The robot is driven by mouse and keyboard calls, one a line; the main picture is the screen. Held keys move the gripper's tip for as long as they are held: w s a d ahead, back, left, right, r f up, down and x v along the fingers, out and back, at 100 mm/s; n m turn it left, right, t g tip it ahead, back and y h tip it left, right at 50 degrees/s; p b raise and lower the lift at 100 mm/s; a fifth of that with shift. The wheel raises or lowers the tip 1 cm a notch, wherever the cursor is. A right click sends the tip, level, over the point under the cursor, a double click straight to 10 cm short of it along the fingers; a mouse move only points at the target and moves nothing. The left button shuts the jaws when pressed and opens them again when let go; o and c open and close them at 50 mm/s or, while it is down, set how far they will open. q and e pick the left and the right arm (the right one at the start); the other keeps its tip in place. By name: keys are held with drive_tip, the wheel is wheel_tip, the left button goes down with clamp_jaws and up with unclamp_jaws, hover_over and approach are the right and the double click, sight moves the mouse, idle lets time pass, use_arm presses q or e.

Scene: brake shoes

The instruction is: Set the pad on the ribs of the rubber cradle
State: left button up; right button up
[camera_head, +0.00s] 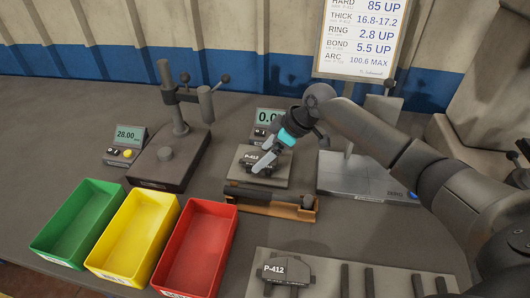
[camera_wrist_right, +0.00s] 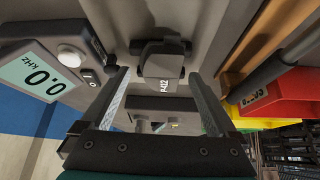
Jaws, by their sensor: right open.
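A dark pad (camera_head: 250,158) marked P-412 lies on a grey plate (camera_head: 277,181) in front of the 0.0 display. In the right wrist view the pad (camera_wrist_right: 163,66) sits between and just beyond my fingertips, with a visible gap on both sides. My right gripper (camera_head: 264,158) is open above the plate and partly covers the pad. In the wrist view the right gripper (camera_wrist_right: 159,73) shows both fingers apart, holding nothing. I cannot make out ribs under the pad; the pad hides that part of the plate. My left gripper is not in view.
An orange-brown holder (camera_head: 290,212) with a dark rod lies just in front. Green (camera_head: 48,243), yellow (camera_head: 100,260) and red (camera_head: 172,275) bins stand left. A light board (camera_head: 325,270) with another P-412 piece and dark strips is at the front. A gauge stand (camera_head: 165,172) stands back left.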

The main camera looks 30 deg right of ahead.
use_arm(q)
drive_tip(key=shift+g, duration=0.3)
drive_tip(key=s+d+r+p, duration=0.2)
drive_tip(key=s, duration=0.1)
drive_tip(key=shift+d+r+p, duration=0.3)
drive_tip(key=shift+p, duration=0.1)
use_arm(e)
drive_tip(key=v, duration=1.2)
drive_tip(key=shift+r, duration=0.2)
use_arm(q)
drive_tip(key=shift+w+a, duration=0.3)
use_arm(e)
drive_tip(key=shift+w, duration=0.15)
